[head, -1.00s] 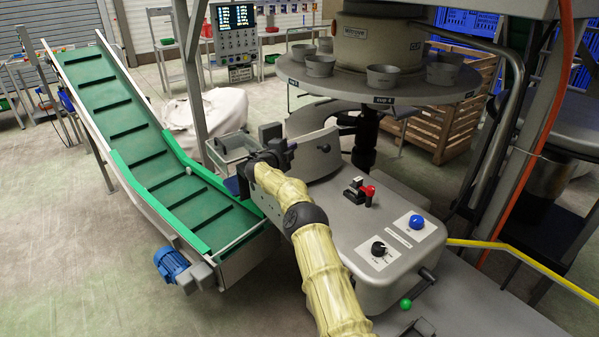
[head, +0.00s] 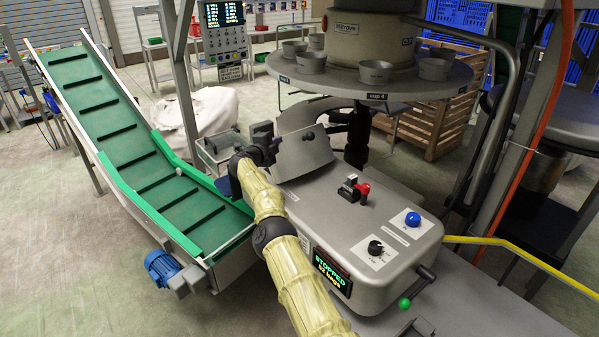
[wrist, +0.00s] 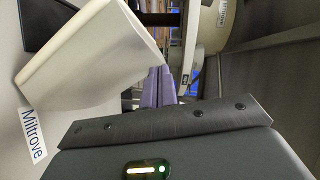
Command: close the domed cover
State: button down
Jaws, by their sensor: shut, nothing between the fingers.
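The domed cover (head: 303,155) is a grey metal panel with a dark round knob, standing tilted up at the back left of the grey clipper housing (head: 325,215). My gripper (head: 276,143) is at the left of the cover, close to its edge. In the wrist view, my purple fingers (wrist: 160,86) are together and empty. A pale curved panel (wrist: 90,55), which looks like the cover, lies left of them, its edge close to the fingertips. Whether they touch cannot be told.
A green conveyor (head: 140,165) with a blue motor (head: 163,266) stands left of my arm. A round table with cups (head: 375,85) overhangs the back of the clipper. A red-handled switch (head: 360,192), a blue button (head: 412,219) and a "STOPPED" display (head: 331,270) are on the housing.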

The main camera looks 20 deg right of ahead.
jog(key=shift+b, duration=1.25)
jog(key=s+b, duration=0.1)
jog(key=b, duration=0.4)
jog(key=shift+a+r, duration=0.15)
jog(key=shift+r, duration=0.25)
jog(key=s+a+r+b, duration=0.5)
jog(key=s+a+b, duration=0.1)
jog(key=a+b, duration=0.1)
jog(key=shift+s+a+r+b, duration=0.2)
jog(key=shift+s+a+b, duration=0.1)
jog(key=shift+a, duration=0.2)
